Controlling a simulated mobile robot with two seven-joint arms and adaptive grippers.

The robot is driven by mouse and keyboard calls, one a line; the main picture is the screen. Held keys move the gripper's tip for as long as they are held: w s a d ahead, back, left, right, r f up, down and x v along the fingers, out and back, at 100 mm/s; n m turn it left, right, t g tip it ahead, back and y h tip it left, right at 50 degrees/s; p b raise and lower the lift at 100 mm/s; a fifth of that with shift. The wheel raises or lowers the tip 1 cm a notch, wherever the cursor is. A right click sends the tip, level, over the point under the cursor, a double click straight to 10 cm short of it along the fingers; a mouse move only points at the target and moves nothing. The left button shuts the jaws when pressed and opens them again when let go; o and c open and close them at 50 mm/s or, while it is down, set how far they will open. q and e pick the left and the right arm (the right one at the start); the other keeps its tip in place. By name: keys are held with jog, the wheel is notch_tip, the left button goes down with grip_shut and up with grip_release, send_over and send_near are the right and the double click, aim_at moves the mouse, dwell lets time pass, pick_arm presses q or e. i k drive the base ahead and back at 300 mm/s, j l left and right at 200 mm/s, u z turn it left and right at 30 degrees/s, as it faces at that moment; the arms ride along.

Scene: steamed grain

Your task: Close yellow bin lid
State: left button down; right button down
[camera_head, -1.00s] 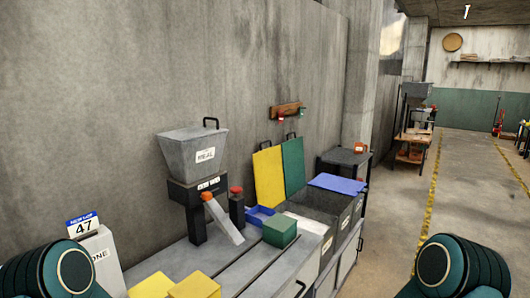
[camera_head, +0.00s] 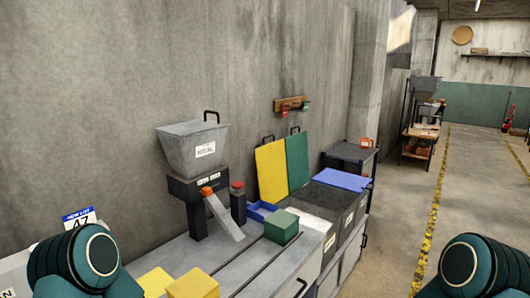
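The yellow lid (camera_head: 271,171) stands open, raised nearly upright against the concrete wall behind the row of bins. A green lid (camera_head: 298,159) stands raised beside it on the right. Both have dark handles at the top. The bin openings in front show only partly; a white surface (camera_head: 318,215) and a dark surface (camera_head: 334,202) lie there. A blue lid (camera_head: 342,180) lies flat at the right end. Parts of my two arms show at the lower left and lower right corners, well apart from the lids. Neither gripper is in view.
A grey hopper (camera_head: 190,147) with a chute stands on the bench left of the lids. A green box (camera_head: 281,227), a blue tray (camera_head: 260,211) and yellow blocks (camera_head: 193,285) sit on the bench. Open floor (camera_head: 400,210) lies to the right, with a yellow line.

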aim_at(271, 158)
jog(key=i+l+z, duration=0.3)
jog(key=i+z, duration=0.15)
jog(key=i+l+z, duration=0.15)
jog(key=i+z, duration=0.25)
jog(key=i+l, duration=0.1)
jog(key=i, duration=0.4)
jog(key=i+u, duration=0.1)
jog(key=i, duration=0.35)
jog(key=i+l+u, duration=0.1)
jog(key=i, duration=0.4)
jog(key=l, duration=0.1)
